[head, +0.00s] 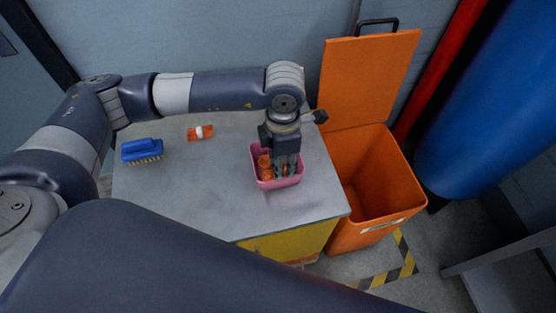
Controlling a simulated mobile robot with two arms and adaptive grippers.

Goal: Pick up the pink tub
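The pink tub (284,184) stands on the grey top of a cabinet, near its right side. Orange items (265,170) lie inside the tub. My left gripper (286,173) points down at the tub from above, and its fingers overlap the tub's opening in the head view. The fingers hide part of the tub's inside and its far wall. I cannot tell whether they touch the tub or have closed on anything. My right gripper is out of view.
A blue brush (142,149) and a small orange-and-white item (200,133) lie on the left of the cabinet top (195,190). An open orange bin (400,203) with a raised lid (367,75) stands right of the cabinet. A blue cylinder (490,100) stands farther right.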

